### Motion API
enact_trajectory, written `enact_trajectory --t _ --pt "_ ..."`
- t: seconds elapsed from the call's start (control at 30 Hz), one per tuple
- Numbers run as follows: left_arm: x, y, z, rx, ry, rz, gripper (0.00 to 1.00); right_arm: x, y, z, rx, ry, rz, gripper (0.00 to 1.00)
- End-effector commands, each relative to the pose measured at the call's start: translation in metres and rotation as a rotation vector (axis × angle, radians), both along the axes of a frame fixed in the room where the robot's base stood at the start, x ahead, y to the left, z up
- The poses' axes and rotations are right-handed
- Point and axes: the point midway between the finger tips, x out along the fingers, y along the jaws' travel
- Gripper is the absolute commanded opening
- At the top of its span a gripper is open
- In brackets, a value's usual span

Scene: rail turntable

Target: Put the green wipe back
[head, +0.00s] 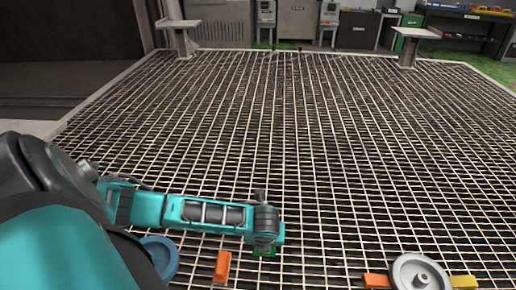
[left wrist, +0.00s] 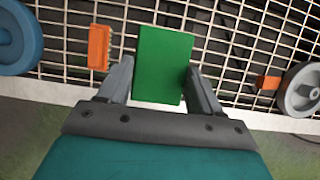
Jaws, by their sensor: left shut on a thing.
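The green wipe (left wrist: 164,62) is a flat green rectangle between the two fingers of my left gripper (left wrist: 159,68) in the left wrist view. The gripper is shut on it. In the head view only a small green part of the wipe (head: 264,253) shows below the end of my left arm, with the grating behind it. The arm's end hides the rest. My right gripper is in neither view.
An orange brush (head: 222,267) and a blue wheel (head: 160,257) are left of the gripper. A grey wheel (head: 418,274) with an orange block (head: 376,281) and a yellow block (head: 463,282) is to the right. Beyond lies wide, clear metal grating (head: 300,130) with posts at its far side.

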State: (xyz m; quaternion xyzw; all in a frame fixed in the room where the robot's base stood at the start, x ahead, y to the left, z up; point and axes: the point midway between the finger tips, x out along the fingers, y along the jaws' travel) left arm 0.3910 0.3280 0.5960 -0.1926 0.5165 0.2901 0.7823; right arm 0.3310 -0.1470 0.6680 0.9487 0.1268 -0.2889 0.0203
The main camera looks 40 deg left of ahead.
Motion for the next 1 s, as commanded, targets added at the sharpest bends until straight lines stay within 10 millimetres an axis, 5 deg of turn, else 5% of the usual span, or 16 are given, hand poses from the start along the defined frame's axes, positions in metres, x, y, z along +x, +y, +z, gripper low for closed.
enact_trajectory --t 0.17,0.6,1.0 --pt "-0.002 0.001 -0.02 -0.001 0.003 -0.013 0.4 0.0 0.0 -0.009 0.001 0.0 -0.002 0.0" --pt "-0.001 0.0 -0.136 -0.001 0.002 -0.011 0.4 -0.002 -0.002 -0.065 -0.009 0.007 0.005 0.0" --pt "-0.001 0.0 -0.174 0.0 0.001 -0.012 0.4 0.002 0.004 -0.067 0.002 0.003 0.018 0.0"
